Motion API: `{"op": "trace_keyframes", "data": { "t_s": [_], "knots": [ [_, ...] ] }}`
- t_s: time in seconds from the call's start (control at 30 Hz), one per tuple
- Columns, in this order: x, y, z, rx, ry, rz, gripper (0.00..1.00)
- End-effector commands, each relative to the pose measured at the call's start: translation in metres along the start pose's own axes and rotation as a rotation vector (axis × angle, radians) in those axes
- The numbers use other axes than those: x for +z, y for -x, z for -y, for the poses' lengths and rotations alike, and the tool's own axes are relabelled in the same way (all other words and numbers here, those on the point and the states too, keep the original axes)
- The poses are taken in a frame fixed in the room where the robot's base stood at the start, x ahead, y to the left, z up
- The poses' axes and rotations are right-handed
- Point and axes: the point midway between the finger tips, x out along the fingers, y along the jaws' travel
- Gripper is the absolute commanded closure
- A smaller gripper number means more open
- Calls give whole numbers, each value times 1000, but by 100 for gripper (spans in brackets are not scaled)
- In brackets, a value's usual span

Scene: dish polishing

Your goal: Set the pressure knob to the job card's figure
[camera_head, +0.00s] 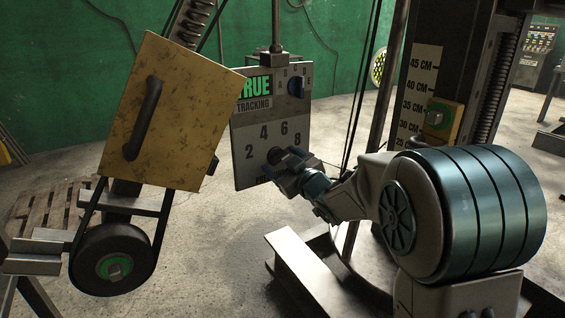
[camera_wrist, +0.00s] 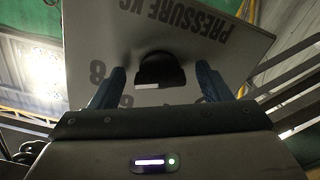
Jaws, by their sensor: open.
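The pressure knob (camera_wrist: 161,69) is black and sits on the grey dial panel, which shows upside down in the wrist view. A pale mark shows on its lower edge there; I cannot tell which figure it points to. The panel (camera_head: 243,172) bears the figures 2, 4, 6 and 8 around the knob in the head view. My gripper (camera_wrist: 159,86) is open, with one blue finger on each side of the knob and visible gaps between. In the head view my gripper (camera_head: 285,168) partly covers the knob and lettering. I cannot make out a job card.
A small blue-black knob (camera_head: 296,86) and a TRUE TRACKING sign (camera_head: 253,95) are higher on the panel. A yellow plate with a handle (camera_head: 170,105) stands left, above a belt wheel (camera_head: 112,262). A centimetre scale (camera_head: 417,85) is on the column at right.

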Motion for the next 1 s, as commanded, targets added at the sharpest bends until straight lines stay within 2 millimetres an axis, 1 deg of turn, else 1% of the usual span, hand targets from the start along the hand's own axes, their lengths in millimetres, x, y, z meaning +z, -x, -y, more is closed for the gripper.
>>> {"op": "trace_keyframes", "data": {
  "t_s": [0.27,0.3,0.37,0.4,0.43,0.73,0.87,1.0],
  "knots": [
    [0,-1,0,0,0,0,29],
    [0,-1,0,0,0,0,40],
    [0,-1,0,0,0,0,57],
    [0,-1,0,0,0,0,68],
    [0,-1,0,0,0,0,74],
    [1,-1,0,0,23,-1,74],
    [2,-1,1,0,74,-3,74],
    [4,-1,1,0,162,-3,74]
  ]
}}
